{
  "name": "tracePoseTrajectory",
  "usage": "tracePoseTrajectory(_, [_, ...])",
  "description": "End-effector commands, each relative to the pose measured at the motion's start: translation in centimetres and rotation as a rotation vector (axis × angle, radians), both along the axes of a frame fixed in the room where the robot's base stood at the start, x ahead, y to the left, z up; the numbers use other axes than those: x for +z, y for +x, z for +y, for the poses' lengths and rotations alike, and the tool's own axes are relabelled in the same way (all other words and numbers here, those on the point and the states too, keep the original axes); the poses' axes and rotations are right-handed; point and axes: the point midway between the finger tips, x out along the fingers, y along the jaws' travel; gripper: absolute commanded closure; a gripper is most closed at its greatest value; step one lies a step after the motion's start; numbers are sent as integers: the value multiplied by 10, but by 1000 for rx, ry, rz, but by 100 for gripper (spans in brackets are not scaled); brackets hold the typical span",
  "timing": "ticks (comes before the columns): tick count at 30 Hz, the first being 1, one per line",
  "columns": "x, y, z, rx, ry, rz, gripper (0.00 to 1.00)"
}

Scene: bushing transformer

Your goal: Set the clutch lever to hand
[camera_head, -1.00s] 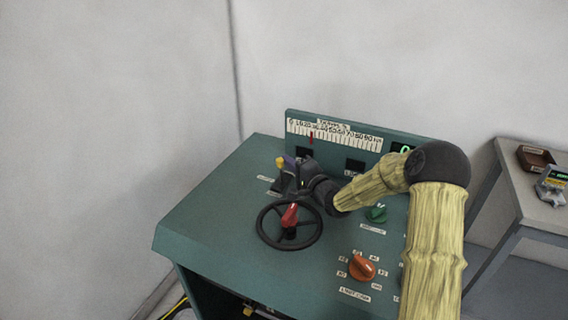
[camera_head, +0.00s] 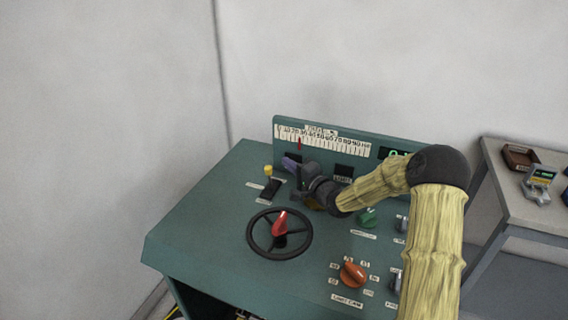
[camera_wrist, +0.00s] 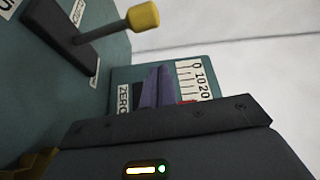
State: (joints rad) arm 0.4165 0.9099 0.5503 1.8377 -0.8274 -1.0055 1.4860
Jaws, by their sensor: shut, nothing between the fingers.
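A lever with a yellow knob (camera_head: 268,170) stands on the left rear of the green console top, in a dark slotted plate (camera_head: 270,188) with small white labels I cannot read; it looks like the clutch lever. In the wrist view its knob (camera_wrist: 143,17) is at the top, on a dark stem leaning out of the plate. My gripper (camera_head: 290,162) is shut and empty, just right of the knob and apart from it. Its purple fingers (camera_wrist: 156,87) show in the wrist view, pointing toward the back panel.
A black handwheel with a red handle (camera_head: 281,222) sits in front of the lever. Green (camera_head: 368,217) and orange (camera_head: 353,274) knobs are to the right. A scale panel (camera_head: 322,139) rises behind my gripper. A grey side table (camera_head: 533,203) stands at right.

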Motion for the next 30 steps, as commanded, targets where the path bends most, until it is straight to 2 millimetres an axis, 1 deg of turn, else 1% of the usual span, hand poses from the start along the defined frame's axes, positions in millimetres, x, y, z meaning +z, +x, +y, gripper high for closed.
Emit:
tracePoseTrajectory(9, [-5,-42,-34,-2,-1,-1,100])
tracePoseTrajectory(13, [-7,-56,-44,-1,-1,-1,100])
tracePoseTrajectory(18, [-7,-63,-49,0,0,-1,100])
tracePoseTrajectory(26, [-6,-62,-48,0,-2,-1,100])
tracePoseTrajectory(28, [-6,-63,-47,-3,-22,3,100])
tracePoseTrajectory(30, [-7,-65,-45,-11,-79,14,100])
